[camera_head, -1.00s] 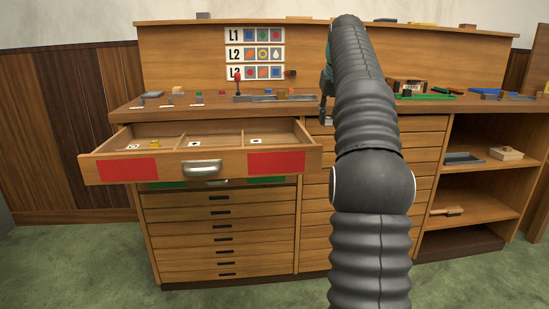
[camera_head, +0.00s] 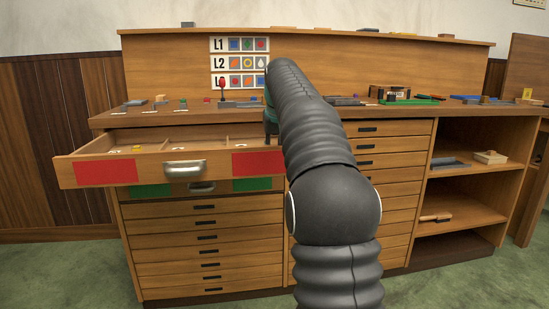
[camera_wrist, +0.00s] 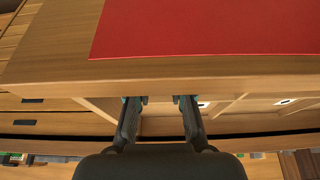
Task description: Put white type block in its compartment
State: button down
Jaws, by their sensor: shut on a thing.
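The upper drawer (camera_head: 215,167) with red panels stands pulled out. Its inside has dividers and small white label cards, one (camera_head: 170,141) in the middle. A small yellow piece (camera_head: 137,148) lies in the left compartment. My gripper (camera_head: 271,135) is at the drawer's right end, partly hidden by my arm. In the wrist view my gripper (camera_wrist: 160,100) is above the drawer near the red panel (camera_wrist: 210,28), its fingers a little apart and shut on a piece. The held white type block cannot be made out there.
A second drawer with green panels (camera_head: 252,184) is slightly out below. The cabinet top (camera_head: 200,109) holds several small blocks and trays. A chart (camera_head: 240,61) hangs on the back board. Open shelves (camera_head: 460,200) are at the right.

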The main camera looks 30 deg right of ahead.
jog(key=shift+f, duration=0.25)
jog(key=c, duration=1)
grip_release()
jog(key=shift+c, duration=0.2)
jog(key=p+v, duration=0.4)
jog(key=v, duration=0.8)
jog(key=shift+s+r, duration=0.1)
jog(key=shift+r, duration=0.05)
